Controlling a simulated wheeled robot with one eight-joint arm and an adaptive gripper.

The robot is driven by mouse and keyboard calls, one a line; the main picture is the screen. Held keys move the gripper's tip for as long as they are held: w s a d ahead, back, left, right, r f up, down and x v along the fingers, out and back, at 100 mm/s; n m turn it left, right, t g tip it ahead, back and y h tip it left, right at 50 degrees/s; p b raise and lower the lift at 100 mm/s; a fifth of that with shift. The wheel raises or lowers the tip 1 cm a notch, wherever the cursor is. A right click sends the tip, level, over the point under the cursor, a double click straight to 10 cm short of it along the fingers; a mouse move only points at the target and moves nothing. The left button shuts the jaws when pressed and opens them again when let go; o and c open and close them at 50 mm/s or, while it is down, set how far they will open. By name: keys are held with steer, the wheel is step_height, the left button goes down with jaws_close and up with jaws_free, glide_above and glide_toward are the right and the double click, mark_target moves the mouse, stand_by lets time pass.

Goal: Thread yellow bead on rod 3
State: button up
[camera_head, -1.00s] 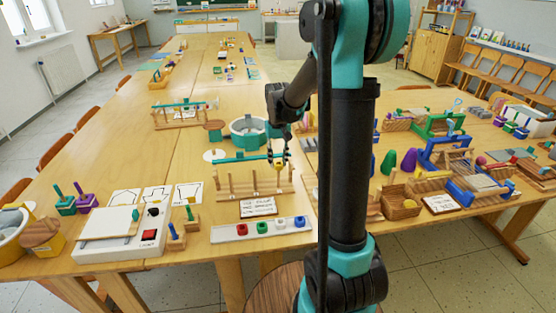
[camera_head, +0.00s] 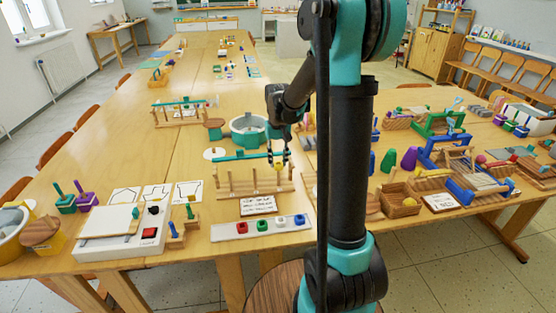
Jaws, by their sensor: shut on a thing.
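My gripper (camera_head: 279,156) points down over the right part of a wooden rack (camera_head: 240,192) on the near table. It is shut on a small yellow bead (camera_head: 279,166), held above the rack's base. The rack has several upright wooden rods and a teal bar (camera_head: 236,156) behind or along its top. The bead is close to the rods at the right; I cannot tell whether it is around one or in front of it. The rod numbers are too small to read.
A written card (camera_head: 257,205) stands between rack and strip. A white box with a red button (camera_head: 149,233) is at left. A teal round pot (camera_head: 247,131) stands behind the rack. My arm hides part of the table right of the rack.

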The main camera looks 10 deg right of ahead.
steer(key=o, duration=0.8)
steer(key=shift+o, duration=0.2)
step_height(320, 180, up, 12)
stand_by(0.6)
steer(key=s+d+f+t, duration=0.1)
steer(key=s+f, duration=0.4)
steer(key=s, duration=0.2)
steer(key=s+d+f+t, duration=0.1)
steer(key=s+f, duration=0.4)
steer(key=s, duration=0.3)
steer(key=s+d+f+t, duration=0.2)
steer(key=s+f, duration=0.4)
steer(key=s, duration=0.2)
